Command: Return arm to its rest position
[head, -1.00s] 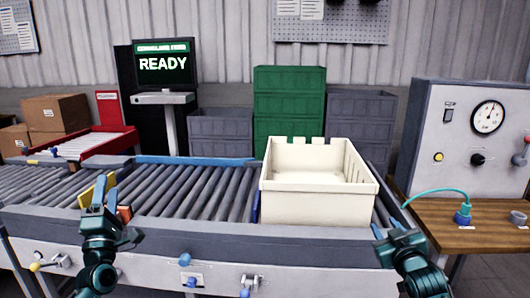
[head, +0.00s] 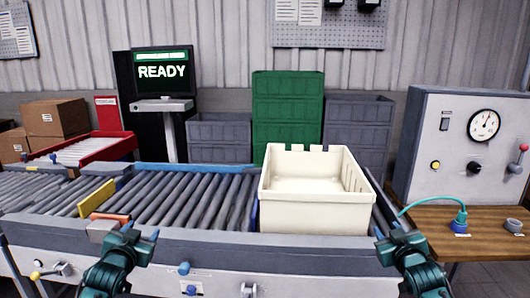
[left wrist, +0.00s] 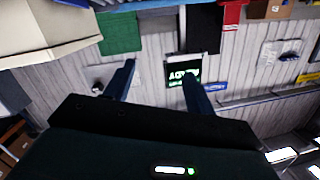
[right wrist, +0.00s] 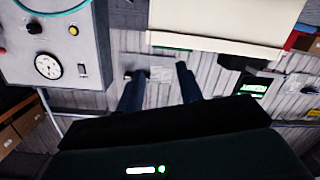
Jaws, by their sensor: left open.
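My left gripper (head: 142,232) is at the front edge of the conveyor, to the left of the cream bin. Its two fingers stand apart with nothing between them in the left wrist view (left wrist: 158,82). My right gripper (head: 391,232) is in front of the bin's right end, near the workbench. Its fingers are also apart and empty in the right wrist view (right wrist: 158,85). The cream bin (head: 313,213) stands upright on the roller conveyor (head: 180,195), and neither gripper touches it.
A yellow plate (head: 97,197) and an orange block (head: 110,217) are at the conveyor's left front. A wooden bench (head: 485,240) with a teal-cabled plug (head: 460,222) and a gauge panel (head: 460,150) is at the right. Green crates (head: 287,115) stand behind. The screen (head: 163,72) reads READY.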

